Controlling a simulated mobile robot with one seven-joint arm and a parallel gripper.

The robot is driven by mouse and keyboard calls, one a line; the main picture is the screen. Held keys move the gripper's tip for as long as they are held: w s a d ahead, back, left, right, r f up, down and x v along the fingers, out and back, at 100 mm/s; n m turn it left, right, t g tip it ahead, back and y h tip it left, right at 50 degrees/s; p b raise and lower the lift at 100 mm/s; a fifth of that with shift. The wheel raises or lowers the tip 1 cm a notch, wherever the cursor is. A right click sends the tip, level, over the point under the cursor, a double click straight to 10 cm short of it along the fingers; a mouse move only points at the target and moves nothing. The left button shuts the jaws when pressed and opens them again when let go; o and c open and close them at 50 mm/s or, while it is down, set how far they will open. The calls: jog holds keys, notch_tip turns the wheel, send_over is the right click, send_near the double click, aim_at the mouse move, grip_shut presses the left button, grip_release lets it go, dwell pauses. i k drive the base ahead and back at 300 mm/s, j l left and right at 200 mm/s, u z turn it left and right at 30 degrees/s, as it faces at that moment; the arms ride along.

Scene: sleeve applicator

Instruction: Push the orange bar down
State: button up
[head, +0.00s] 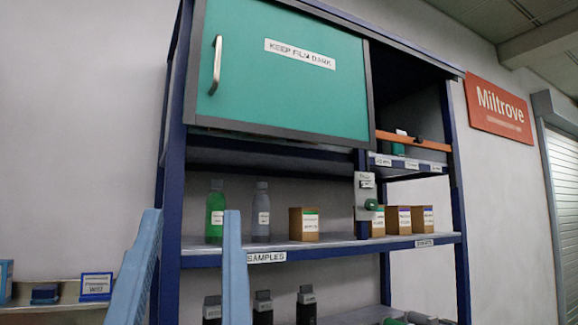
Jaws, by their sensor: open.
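The orange bar (413,138) is a thin strip in the upper right bay of the blue rack. It lies across the opening, just above a small labelled shelf, and tilts slightly down to the right. A small green piece (398,149) sits just under its left part. My gripper (191,213) shows as two light blue fingers pointing up at the lower left, open, with nothing visible between them. It is apart from the bar, well to the left of it and lower in the picture.
A teal sliding door (285,70) with a metal handle covers the upper left bay. Bottles (215,212) and small boxes (304,225) stand on the middle shelf.

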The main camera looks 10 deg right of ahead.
aim_at(418, 142)
jog(key=i+l+z, duration=0.15)
jog(key=z, duration=0.85)
